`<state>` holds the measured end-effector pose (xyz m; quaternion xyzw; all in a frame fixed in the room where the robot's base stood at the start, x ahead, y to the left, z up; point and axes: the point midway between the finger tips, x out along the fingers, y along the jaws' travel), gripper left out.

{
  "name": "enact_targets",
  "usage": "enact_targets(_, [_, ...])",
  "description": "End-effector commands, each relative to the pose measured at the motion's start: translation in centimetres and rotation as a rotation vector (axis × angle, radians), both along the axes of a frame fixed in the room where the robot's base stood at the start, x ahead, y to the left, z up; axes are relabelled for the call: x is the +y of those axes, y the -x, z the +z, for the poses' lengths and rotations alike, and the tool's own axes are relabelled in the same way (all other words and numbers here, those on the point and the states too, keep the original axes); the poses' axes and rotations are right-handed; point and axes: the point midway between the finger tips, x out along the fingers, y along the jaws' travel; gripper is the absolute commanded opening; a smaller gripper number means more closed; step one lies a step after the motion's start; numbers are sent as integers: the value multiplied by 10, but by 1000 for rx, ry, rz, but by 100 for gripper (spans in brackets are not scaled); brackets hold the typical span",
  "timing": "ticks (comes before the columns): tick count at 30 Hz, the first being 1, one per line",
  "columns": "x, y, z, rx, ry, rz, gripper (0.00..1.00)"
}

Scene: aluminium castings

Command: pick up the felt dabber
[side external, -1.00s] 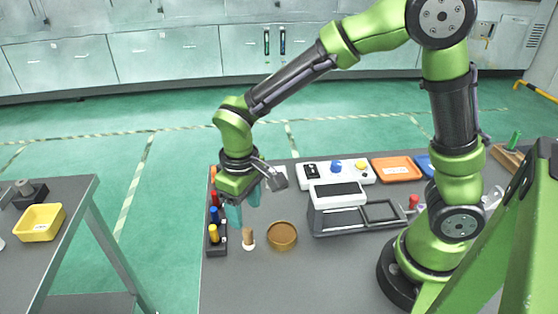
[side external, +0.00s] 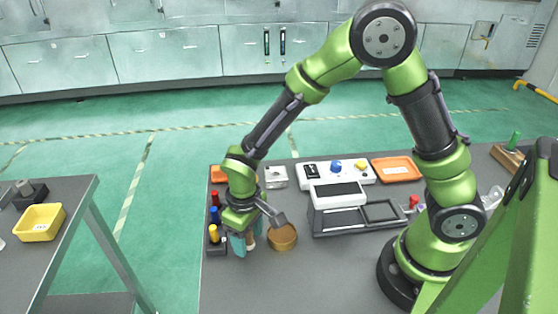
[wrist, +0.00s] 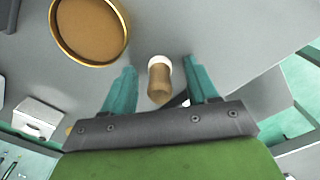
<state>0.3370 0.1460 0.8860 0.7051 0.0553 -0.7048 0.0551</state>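The felt dabber (wrist: 160,82) has a brown wooden handle and a white felt end. In the wrist view it stands between the two teal fingers of my gripper (wrist: 160,66), with a gap on each side. The fingers are open and do not appear to touch it. In the side view my gripper (side external: 247,240) is low over the table, and its fingers hide most of the dabber (side external: 250,243).
A round brown dish (side external: 282,238) sits close to the right of my gripper. A dark rack (side external: 215,247) with several coloured-top bottles is close on the left. A grey device (side external: 338,210) stands farther right. The table front is clear.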

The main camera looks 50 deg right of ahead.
Motion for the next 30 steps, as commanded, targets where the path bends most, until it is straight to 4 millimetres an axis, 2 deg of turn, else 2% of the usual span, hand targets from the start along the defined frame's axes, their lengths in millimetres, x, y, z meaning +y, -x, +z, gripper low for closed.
enact_targets(1, [0, 0, 0, 0, 0, 0, 51])
enact_targets(11, [0, 0, 1, 0, 0, 0, 1])
enact_targets(18, [0, 0, 1, 0, 0, 0, 0])
enact_targets(22, [0, -1, 9, -3, 0, 1, 0])
enact_targets(30, [0, -1, 62, -6, -3, 0, 0])
